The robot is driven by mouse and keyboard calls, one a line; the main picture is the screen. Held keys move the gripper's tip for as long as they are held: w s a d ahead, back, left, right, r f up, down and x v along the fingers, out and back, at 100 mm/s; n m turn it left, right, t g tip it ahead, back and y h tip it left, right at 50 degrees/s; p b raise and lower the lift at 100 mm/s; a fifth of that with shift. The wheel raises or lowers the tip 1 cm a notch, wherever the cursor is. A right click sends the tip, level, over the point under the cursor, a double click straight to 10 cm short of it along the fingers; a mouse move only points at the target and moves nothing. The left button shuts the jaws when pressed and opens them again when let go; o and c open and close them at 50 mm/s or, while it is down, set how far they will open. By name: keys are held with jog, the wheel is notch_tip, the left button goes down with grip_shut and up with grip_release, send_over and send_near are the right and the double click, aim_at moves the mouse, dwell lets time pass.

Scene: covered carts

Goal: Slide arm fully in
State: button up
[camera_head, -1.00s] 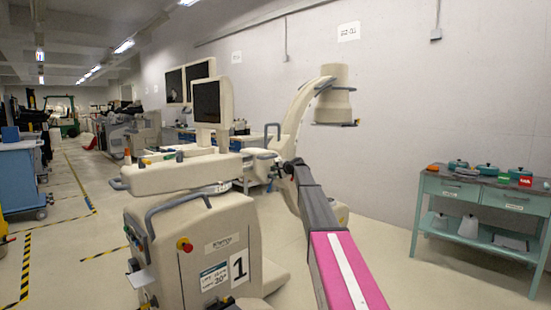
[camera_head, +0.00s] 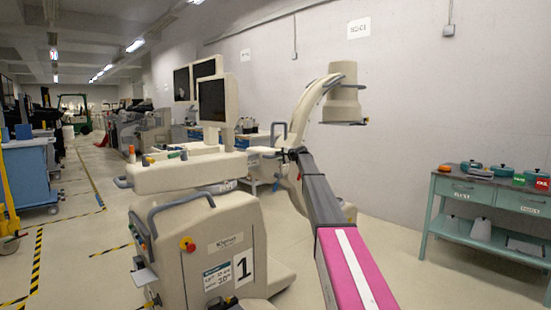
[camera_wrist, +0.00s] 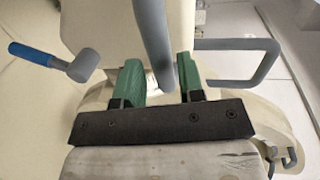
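A beige C-arm machine (camera_head: 190,250), marked 1, stands at the centre. Its curved arm (camera_head: 306,108) rises behind my arm, with a cylindrical head (camera_head: 343,98) at the top. Grey loop handles (camera_head: 279,131) show on the machine. My gripper (camera_head: 291,155) is at the curved arm's lower part, small and unclear in the head view. In the wrist view my green fingers (camera_wrist: 160,84) stand apart on either side of a grey handle bar (camera_wrist: 152,40). Narrow gaps seem to show beside the bar; firm contact is not visible. Another grey loop handle (camera_wrist: 262,62) is at right.
A monitor (camera_head: 212,101) stands on the machine. A blue-handled, grey-headed control (camera_wrist: 60,62) is left of my fingers. A teal table (camera_head: 487,190) with pots stands by the right wall. A blue cart (camera_head: 28,175) is far left. Striped floor marks and clear floor lie left.

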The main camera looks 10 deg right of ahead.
aim_at(271, 157)
jog(key=shift+x, duration=2.3)
jog(key=shift+c, duration=0.4)
grip_shut()
jog(key=shift+s+a, duration=0.9)
jog(key=shift+a, duration=0.3)
jog(key=shift+s+a, duration=0.9)
jog(key=shift+a, duration=0.3)
jog(key=s+a, duration=0.1)
jog(key=a, duration=0.1)
jog(key=s+a, duration=0.1)
jog(key=shift+s+a, duration=0.35)
jog(key=shift+a, duration=0.15)
jog(key=shift+w, duration=0.1)
grip_release()
jog(key=shift+w, duration=0.1)
jog(key=shift+o, duration=0.4)
jog(key=shift+w+d, duration=0.1)
jog(key=shift+d, duration=0.25)
